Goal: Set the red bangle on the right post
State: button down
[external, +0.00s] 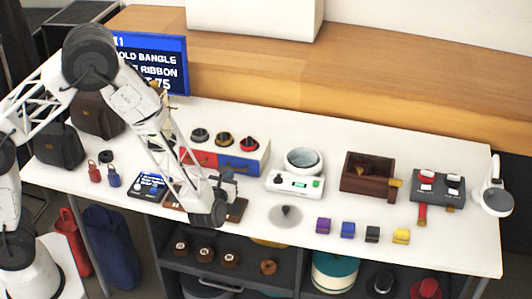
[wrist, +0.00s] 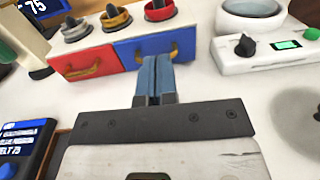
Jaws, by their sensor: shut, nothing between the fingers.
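The red bangle (wrist: 160,12) lies around the base of a dark post (wrist: 157,3) on top of the box, at the right end of the row; it also shows in the external view (external: 249,145). A gold bangle (wrist: 117,20) is around the middle post, and a silver-grey bangle (wrist: 76,35) is around the left post. The box has a red drawer (wrist: 90,62) and a blue drawer (wrist: 175,46) with brass handles. My gripper (wrist: 155,62) is shut and empty, its blue fingers in front of the blue drawer, below the bangles in the wrist view.
A white scale (external: 295,184) with a bowl (external: 304,160) stands right of the box. A dark tablet (external: 150,187) lies left. A wooden box (external: 367,179), several small coloured blocks (external: 348,229) and a white lamp (external: 492,198) are farther right. A blue sign (external: 150,62) stands behind.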

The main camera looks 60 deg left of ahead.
send_near(250, 142)
jog(key=shift+x, duration=2.25)
jog(key=shift+a, duration=0.1)
jog(key=shift+x, duration=1.1)
jog(key=v, duration=1.4)
